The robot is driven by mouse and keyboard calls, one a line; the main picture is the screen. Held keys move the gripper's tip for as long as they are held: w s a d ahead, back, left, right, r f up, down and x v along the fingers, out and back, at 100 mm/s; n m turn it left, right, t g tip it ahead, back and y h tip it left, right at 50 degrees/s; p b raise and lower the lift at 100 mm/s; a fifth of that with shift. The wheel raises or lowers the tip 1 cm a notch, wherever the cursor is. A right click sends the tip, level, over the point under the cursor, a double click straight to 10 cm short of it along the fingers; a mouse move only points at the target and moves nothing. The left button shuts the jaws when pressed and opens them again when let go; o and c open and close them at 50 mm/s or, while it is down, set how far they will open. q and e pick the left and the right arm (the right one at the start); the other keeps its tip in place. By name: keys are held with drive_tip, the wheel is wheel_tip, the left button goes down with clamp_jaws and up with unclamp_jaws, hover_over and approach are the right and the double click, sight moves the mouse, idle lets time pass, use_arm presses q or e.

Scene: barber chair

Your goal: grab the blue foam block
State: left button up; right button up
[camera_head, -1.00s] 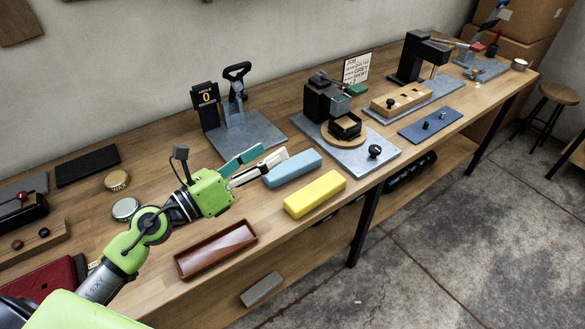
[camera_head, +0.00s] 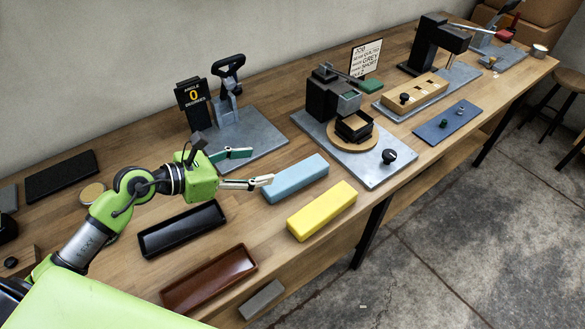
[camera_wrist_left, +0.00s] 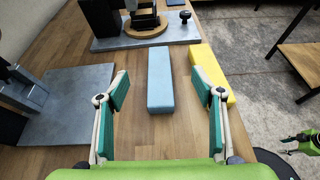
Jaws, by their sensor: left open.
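The blue foam block (camera_head: 296,178) lies on the wooden bench, beside a yellow block (camera_head: 322,210). My left gripper (camera_head: 252,168) is open just left of the blue block in the head view. In the left wrist view the blue block (camera_wrist_left: 160,80) lies ahead and between the two spread fingers (camera_wrist_left: 164,98), nearer the right one. The right finger overlaps the edge of the yellow block (camera_wrist_left: 212,73) in that view. No contact with the blue block shows. My right gripper is not clearly in the head view; a green part of an arm shows at the right edge of the wrist view.
A black tray (camera_head: 183,229) and a brown tray (camera_head: 209,279) lie in front of the arm. A metal plate with a clamp (camera_head: 245,137) stands behind the gripper. A fixture plate (camera_head: 372,170) lies beyond the blocks. The bench's front edge is close to the yellow block.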

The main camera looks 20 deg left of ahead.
sight(293, 174)
use_arm(q)
wheel_tip(293, 174, down, 7)
drive_tip(key=b, duration=0.6)
drive_tip(key=shift+w+r, duration=0.15)
drive_tip(key=shift+r, duration=0.05)
drive_tip(key=shift+w+f, duration=0.1)
drive_tip(key=shift+f, duration=0.05)
drive_tip(key=shift+w+d, duration=0.15)
drive_tip(key=shift+w, duration=0.15)
drive_tip(key=p+x, duration=0.1)
drive_tip(key=x, duration=0.6)
drive_tip(key=shift+w+d, duration=0.1)
drive_tip(key=shift+d, duration=0.05)
drive_tip(key=shift+w+d+f+p, duration=0.15)
drive_tip(key=shift+w+d+p, duration=0.1)
drive_tip(key=shift+w+p, duration=0.15)
drive_tip(key=p+x, duration=0.1)
drive_tip(key=x, duration=0.3)
drive_tip(key=shift+w+d+f, duration=0.15)
drive_tip(key=shift+w+f, duration=0.1)
drive_tip(key=shift+w, duration=0.05)
use_arm(e)
drive_tip(key=f, duration=0.2)
drive_tip(key=s+f, duration=0.1)
drive_tip(key=f, duration=0.1)
drive_tip(key=shift+d+f, duration=0.1)
drive_tip(key=shift+d, duration=0.15)
